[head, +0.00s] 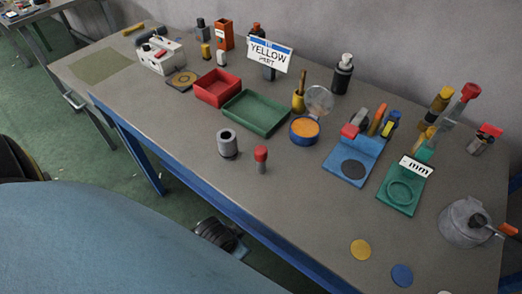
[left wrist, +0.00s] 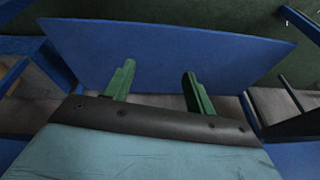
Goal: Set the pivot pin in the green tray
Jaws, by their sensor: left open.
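A small pin with a red head and grey shank (head: 261,158), which looks like the pivot pin, stands upright near the table's front edge in the head view. The green tray (head: 283,127) lies behind it, shallow and apparently empty. My left gripper (left wrist: 158,82) shows only in the left wrist view, its two green fingers apart with nothing between them. A blue panel fills the space beyond the fingers. The pin and tray do not show in that view. My right gripper is in neither view.
A grey hollow cylinder (head: 227,144) stands left of the pin. A red tray (head: 217,88) adjoins the green tray. A blue round container (head: 304,132) and a blue fixture (head: 352,160) stand to the right. The table front right of the pin is mostly bare.

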